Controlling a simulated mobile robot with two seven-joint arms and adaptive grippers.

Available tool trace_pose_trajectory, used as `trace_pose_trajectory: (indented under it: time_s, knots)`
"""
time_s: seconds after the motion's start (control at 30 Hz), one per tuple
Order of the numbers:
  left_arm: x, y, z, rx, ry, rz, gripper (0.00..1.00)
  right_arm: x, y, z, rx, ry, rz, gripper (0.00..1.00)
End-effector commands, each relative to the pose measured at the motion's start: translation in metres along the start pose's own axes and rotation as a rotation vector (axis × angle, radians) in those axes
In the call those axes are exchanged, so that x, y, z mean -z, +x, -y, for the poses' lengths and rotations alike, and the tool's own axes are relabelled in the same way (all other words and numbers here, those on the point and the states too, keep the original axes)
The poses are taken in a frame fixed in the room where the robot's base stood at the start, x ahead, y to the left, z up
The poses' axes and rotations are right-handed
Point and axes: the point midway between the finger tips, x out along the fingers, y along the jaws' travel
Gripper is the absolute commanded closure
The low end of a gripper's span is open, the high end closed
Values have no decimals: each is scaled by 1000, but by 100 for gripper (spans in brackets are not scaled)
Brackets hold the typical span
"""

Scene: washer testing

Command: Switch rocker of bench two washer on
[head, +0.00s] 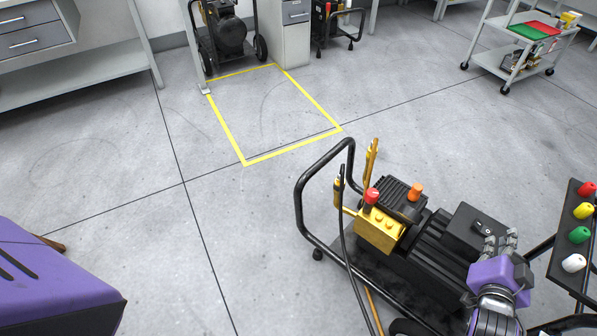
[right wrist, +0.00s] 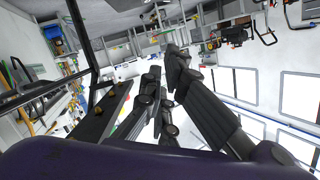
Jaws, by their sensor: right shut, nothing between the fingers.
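The washer (head: 432,262) stands on the floor at lower right in the head view, with a black motor, a yellow pump block (head: 380,230) and a black frame. A small dark rocker (head: 482,226) with light marks sits on top of its black box (head: 470,222). My right gripper (head: 502,238) is shut and empty, its fingertips just right of and below the rocker in the picture. I cannot tell whether they touch the box. In the right wrist view the dark fingers (right wrist: 165,65) show, but I cannot make out the rocker. My left gripper is not in view.
A black rack with red, yellow, green and white nozzles (head: 580,235) stands close to the right of my right gripper. A black hose hangs at the washer's front. A yellow floor outline (head: 245,163) and open floor lie beyond. Benches and a cart (head: 520,55) are at the back.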

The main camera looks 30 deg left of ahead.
Motion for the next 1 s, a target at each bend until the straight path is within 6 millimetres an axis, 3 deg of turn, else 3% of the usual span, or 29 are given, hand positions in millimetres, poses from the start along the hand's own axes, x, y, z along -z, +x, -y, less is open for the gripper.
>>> trace_pose_trajectory:
  time_s: [0.37, 0.87, 0.9, 1.0]
  knots:
    - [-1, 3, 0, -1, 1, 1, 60, -1, 8, 0, 1, -4, 0, 100]
    - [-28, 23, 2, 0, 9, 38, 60, -3, 105, -2, -1, -5, 2, 100]
    - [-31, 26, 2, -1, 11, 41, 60, -16, 104, -3, -3, -2, 7, 100]
    - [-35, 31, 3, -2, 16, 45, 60, -29, 106, -3, -3, -2, 6, 100]
